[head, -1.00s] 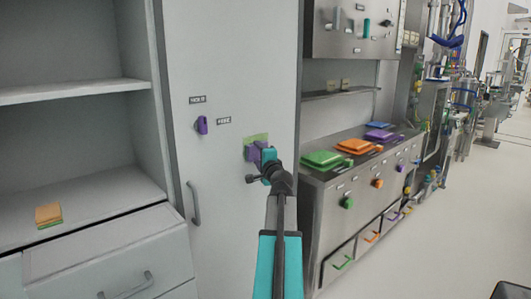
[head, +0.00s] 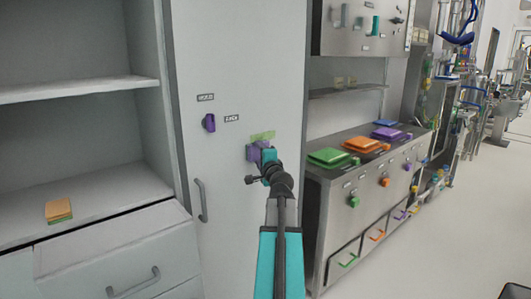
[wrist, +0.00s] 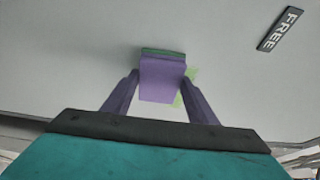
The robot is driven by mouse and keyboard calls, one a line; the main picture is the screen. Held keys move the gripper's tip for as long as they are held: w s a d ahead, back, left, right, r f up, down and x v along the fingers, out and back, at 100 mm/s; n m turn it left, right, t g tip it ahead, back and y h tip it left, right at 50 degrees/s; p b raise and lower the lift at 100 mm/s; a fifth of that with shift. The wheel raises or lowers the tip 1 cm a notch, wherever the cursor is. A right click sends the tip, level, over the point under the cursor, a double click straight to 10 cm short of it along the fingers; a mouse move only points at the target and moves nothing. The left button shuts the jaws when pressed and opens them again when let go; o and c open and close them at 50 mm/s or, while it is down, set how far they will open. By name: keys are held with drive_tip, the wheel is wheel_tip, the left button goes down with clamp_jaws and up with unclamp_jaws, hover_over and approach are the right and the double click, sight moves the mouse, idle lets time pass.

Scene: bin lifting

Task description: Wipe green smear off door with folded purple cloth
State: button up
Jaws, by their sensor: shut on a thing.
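The folded purple cloth (wrist: 161,80) is between the two purple fingers of my gripper (wrist: 161,92), which is shut on it. A green edge shows along the cloth's far side in the wrist view. The green smear (head: 263,136) is on the pale door (head: 245,60), showing just above the cloth in the head view. In the wrist view the smear (wrist: 190,73) shows to the right of the cloth, partly hidden behind it and a finger. The cloth is at the door face; I cannot tell whether it touches.
A purple knob (head: 209,122) and a door handle (head: 201,200) stick out left of the smear. An open shelf with an orange-and-green folded stack (head: 58,210) stands at left. A steel counter (head: 345,175) with coloured lidded pans is at right.

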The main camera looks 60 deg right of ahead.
sight(252, 147)
drive_tip(key=shift+w+a+p, duration=0.2)
drive_tip(key=shift+w+a, duration=0.1)
drive_tip(key=shift+a, duration=0.4)
drive_tip(key=shift+w+a+p, duration=0.15)
drive_tip(key=shift+w+a, duration=0.1)
drive_tip(key=shift+a, duration=0.4)
drive_tip(key=shift+r, duration=0.1)
drive_tip(key=shift+r+p, duration=1.05)
drive_tip(key=shift+r, duration=0.2)
drive_tip(key=shift+s, duration=0.1)
drive_tip(key=shift+d, duration=0.1)
drive_tip(key=shift+s+d+f+b, duration=0.1)
drive_tip(key=shift+s+d+b, duration=0.05)
drive_tip(key=shift+d+b, duration=0.4)
drive_tip(key=shift+s+d+b, duration=0.15)
drive_tip(key=shift+d+b, duration=0.1)
drive_tip(key=shift+d, duration=0.25)
drive_tip(key=shift+s+d+b, duration=0.15)
drive_tip(key=shift+d+b, duration=0.05)
drive_tip(key=shift+d, duration=0.3)
